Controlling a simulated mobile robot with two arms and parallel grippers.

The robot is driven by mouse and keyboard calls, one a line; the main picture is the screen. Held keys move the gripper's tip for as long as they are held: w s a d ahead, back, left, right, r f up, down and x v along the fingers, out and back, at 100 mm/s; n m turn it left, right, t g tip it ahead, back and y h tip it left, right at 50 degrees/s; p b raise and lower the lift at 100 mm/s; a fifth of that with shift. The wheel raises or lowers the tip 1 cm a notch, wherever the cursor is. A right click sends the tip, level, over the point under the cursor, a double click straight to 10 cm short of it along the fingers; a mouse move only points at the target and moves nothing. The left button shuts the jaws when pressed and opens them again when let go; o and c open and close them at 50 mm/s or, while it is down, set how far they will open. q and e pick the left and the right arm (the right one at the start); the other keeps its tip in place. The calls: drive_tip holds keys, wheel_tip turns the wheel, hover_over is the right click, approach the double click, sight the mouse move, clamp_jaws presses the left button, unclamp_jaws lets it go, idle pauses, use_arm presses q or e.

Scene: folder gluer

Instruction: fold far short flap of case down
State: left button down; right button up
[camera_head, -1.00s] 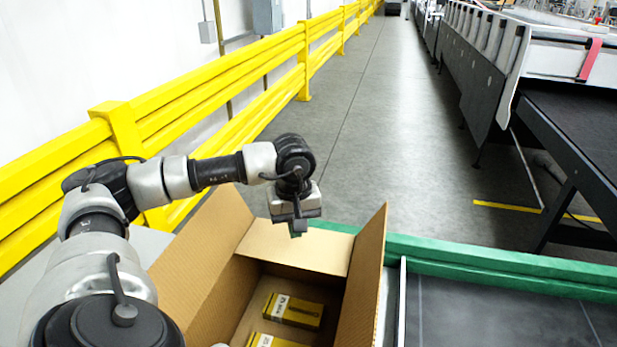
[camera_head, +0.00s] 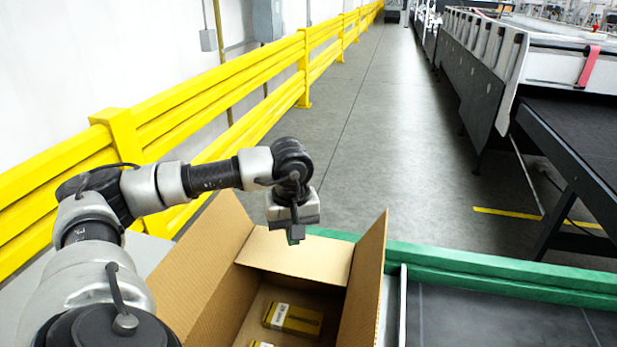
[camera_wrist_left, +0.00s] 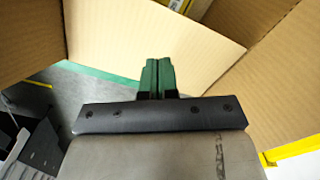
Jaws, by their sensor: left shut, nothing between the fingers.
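The open brown case stands at the bottom centre, its left long flap (camera_head: 205,265) and right long flap (camera_head: 368,275) standing up and leaning. The far short flap (camera_head: 300,258) slants at the case's far end; it also shows behind the fingers in the left wrist view (camera_wrist_left: 115,40). My left gripper (camera_head: 296,238) is shut and empty, pointing down at the flap's far edge. In the left wrist view its green fingertips (camera_wrist_left: 157,72) overlap the flap; I cannot tell whether they touch it. My right gripper is not in view.
Yellow boxes (camera_head: 292,319) lie inside the case. A green rail (camera_head: 480,267) runs behind the case, with a dark belt (camera_head: 490,318) at right. A yellow guard rail (camera_head: 200,105) lines the left. The grey floor beyond is clear.

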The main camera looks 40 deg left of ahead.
use_arm(q)
wheel_tip(320, 180, up, 6)
drive_tip(key=p, duration=0.3)
drive_tip(key=shift+f, duration=0.1)
idle(0.7)
